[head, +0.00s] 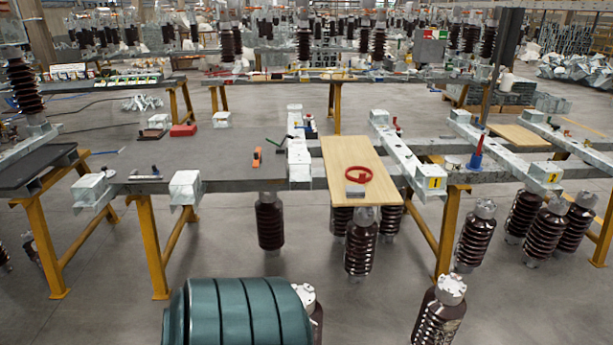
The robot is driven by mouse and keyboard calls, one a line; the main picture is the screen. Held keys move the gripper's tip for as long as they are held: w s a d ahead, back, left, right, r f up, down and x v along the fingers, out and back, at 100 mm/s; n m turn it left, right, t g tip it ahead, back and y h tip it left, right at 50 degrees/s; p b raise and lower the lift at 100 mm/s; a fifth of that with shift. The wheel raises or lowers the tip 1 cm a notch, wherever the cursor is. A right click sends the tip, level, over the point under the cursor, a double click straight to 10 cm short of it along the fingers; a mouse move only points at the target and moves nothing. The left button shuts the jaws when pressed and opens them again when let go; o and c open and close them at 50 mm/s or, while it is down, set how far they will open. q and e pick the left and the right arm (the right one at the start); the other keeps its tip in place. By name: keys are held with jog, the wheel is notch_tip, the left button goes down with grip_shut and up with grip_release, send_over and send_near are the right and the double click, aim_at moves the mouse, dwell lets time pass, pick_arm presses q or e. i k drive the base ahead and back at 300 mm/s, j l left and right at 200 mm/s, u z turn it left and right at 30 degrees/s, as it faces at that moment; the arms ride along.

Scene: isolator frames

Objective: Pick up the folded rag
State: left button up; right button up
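A small grey flat-topped block (355,190) lies at the near edge of the light wooden board (345,153). It may be the folded rag, but it is too small to tell for sure. A red ring-shaped thing (358,174) lies just behind it on the board. Neither of my grippers is in this view.
The board lies on a grey workbench (230,160) with yellow legs. White metal beams (299,160) flank the board. An orange tool (257,157) lies to its left. Brown ribbed insulators (361,245) stand below the front edge.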

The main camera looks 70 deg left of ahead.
aim_at(351, 192)
jog(key=u, duration=1.9)
